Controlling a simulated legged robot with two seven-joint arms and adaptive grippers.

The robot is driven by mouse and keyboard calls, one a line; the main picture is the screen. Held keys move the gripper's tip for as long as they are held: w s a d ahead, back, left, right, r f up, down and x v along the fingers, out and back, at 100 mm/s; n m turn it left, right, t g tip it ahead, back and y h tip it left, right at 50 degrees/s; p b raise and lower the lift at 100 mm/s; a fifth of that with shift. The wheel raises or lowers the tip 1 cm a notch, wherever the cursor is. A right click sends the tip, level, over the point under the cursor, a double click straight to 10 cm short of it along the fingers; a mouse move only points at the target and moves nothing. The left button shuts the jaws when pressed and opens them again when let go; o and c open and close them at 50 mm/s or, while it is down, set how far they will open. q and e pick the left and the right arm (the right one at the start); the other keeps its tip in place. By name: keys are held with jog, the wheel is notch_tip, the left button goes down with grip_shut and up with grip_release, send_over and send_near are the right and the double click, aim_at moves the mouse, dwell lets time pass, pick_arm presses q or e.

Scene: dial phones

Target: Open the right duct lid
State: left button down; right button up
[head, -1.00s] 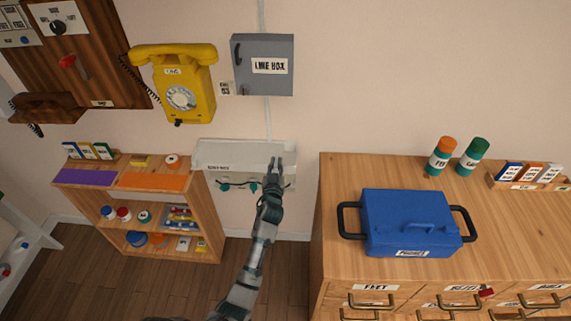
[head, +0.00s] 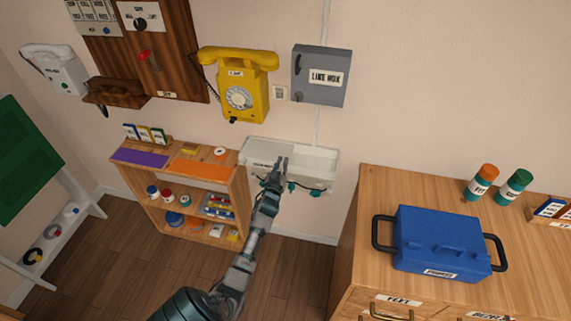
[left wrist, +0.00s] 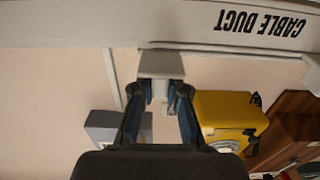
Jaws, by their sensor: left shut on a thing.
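The white cable duct (head: 325,183) is fixed low on the wall, between the small shelf and the wooden cabinet. Its left part is covered by a greyish lid (head: 262,148), and its right part shows an open, pale interior (head: 318,160). My left gripper (head: 282,161) is at the duct's middle. In the left wrist view its fingers (left wrist: 161,90) are shut on a pale tab (left wrist: 161,64) just beside the strip lettered CABLE DUCT (left wrist: 265,22). My right gripper is not in view.
A grey line box (head: 321,90) and a yellow phone (head: 240,98) hang above the duct. The small shelf (head: 243,190) stands close on the left. The wooden cabinet (head: 370,210) with a blue case (head: 440,240) stands on the right.

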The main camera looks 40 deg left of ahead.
pick_arm(q)
jog(key=shift+d+f, duration=0.15)
jog(key=shift+f, duration=0.2)
jog(key=c, duration=1.6)
grip_release()
jog(key=o, duration=0.4)
jog(key=shift+s+r, duration=0.1)
jog(key=shift+o, duration=0.2)
jog(key=shift+d+r, duration=0.15)
jog(key=shift+r, duration=0.15)
jog(key=shift+s+d+f, duration=0.1)
jog(key=shift+s+d, duration=0.05)
jog(key=shift+s, duration=0.2)
jog(key=v, duration=1.1)
jog(key=shift+d, duration=0.25)
jog(key=shift+s+a+f, duration=0.1)
jog(key=shift+a, duration=0.05)
